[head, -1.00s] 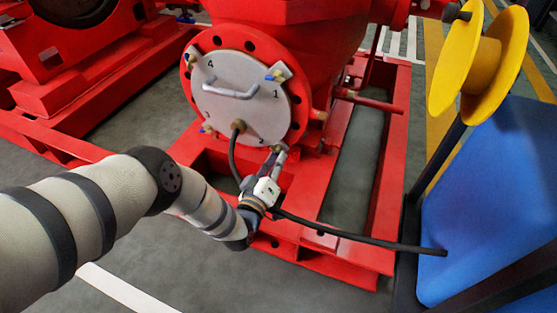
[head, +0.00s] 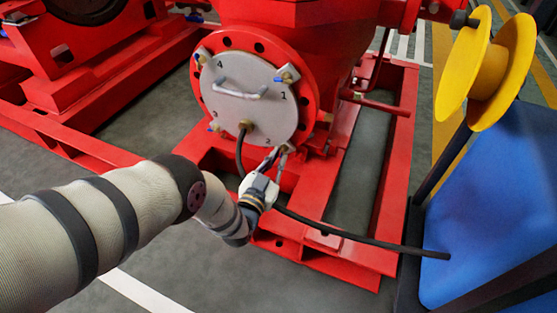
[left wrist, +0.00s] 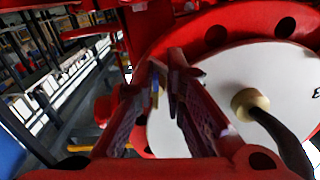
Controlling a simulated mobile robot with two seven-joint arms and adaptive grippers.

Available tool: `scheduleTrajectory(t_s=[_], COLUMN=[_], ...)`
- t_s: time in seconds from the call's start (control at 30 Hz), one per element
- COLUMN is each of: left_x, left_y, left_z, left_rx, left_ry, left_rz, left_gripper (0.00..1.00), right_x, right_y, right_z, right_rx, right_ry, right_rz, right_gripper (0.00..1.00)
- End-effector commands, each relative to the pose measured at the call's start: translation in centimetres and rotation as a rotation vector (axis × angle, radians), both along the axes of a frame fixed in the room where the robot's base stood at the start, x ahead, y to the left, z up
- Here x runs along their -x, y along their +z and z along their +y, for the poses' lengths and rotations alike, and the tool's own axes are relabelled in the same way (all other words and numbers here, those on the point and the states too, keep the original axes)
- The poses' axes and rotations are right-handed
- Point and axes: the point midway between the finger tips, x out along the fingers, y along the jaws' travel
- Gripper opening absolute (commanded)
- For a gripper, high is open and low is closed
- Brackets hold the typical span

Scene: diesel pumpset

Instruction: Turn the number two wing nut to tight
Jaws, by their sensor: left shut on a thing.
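The round white cover plate (head: 235,105) sits on the red flange, with numbers 1 to 4 by its wing nuts. The number two wing nut (head: 284,148) is at the plate's lower right edge, mostly hidden by my fingers. My left gripper (head: 278,152) reaches up to it from below and is shut on it. In the left wrist view the two fingers of my left gripper (left wrist: 164,72) stand close together at the plate's edge, with little of the nut showing between them. My right gripper is in neither view.
The number one wing nut (head: 288,76) is above on the right edge. A black hose (head: 340,233) runs from the plate's fitting (head: 246,125) past my wrist to a blue panel (head: 490,200). A yellow reel (head: 487,65) stands right. Red frame rails (head: 325,250) lie below.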

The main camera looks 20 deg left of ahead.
Motion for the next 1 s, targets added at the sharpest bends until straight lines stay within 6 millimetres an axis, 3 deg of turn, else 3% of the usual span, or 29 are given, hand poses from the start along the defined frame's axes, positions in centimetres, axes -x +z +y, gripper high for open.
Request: scheduleTrajectory(t_s=[0.03, 1.0], left_x=[-0.3, -0.2], left_y=[0.6, 1.1], left_z=[-0.7, 0.5], left_rx=[-0.038, -0.953], left_ry=[-0.016, -0.021], left_rz=[-0.016, -0.042], left_gripper=[0.00, 0.00], right_x=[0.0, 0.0], right_y=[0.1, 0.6], right_z=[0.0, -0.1], right_rx=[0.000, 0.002], right_ry=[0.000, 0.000], right_rz=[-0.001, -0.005], right_gripper=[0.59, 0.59])
